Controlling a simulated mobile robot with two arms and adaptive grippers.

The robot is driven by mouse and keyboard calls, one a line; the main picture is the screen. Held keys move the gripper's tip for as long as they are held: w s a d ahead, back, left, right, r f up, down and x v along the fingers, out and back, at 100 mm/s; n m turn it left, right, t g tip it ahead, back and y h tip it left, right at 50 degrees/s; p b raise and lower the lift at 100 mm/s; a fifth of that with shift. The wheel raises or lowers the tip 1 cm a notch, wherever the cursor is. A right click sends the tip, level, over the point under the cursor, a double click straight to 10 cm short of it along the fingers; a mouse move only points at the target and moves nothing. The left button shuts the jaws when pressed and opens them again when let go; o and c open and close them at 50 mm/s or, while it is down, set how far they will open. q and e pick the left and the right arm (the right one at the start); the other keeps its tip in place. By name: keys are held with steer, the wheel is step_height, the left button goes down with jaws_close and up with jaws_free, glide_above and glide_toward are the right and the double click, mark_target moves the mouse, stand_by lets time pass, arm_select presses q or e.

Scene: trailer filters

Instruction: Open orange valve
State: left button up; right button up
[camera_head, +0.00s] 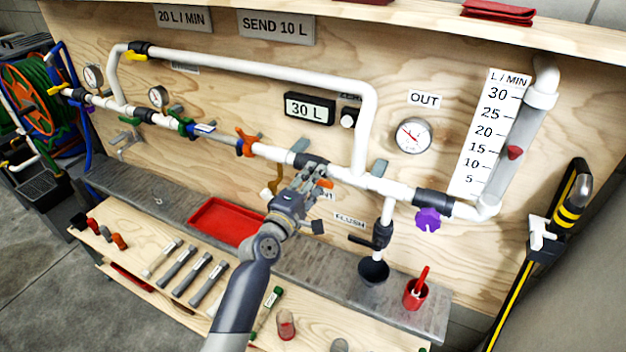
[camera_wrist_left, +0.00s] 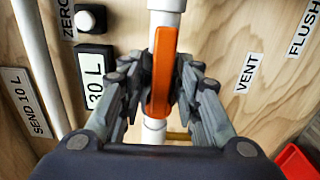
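The orange valve handle (camera_wrist_left: 162,72) is a long flat lever on the white pipe, lying roughly in line with it in the left wrist view. My left gripper (camera_wrist_left: 160,85) has one finger on each side of the handle. The fingers are very close to it, but I cannot tell whether both press on it. In the head view my left gripper (camera_head: 318,178) is at the middle of the lower pipe and hides most of the valve; a little orange (camera_head: 325,183) shows between the fingers. My right gripper is not in view.
An orange fitting (camera_head: 246,142) and a green one (camera_head: 184,127) sit further left on the pipe. A purple knob (camera_head: 428,219) is to the right. A "30 L" display (camera_head: 309,107) is above. A red tray (camera_head: 222,222) and a funnel (camera_head: 373,271) are below.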

arm_select(q)
steer(key=shift+s, duration=0.1)
steer(key=v, duration=1.1)
steer(key=shift+s+a, duration=0.15)
steer(key=shift+s, duration=0.25)
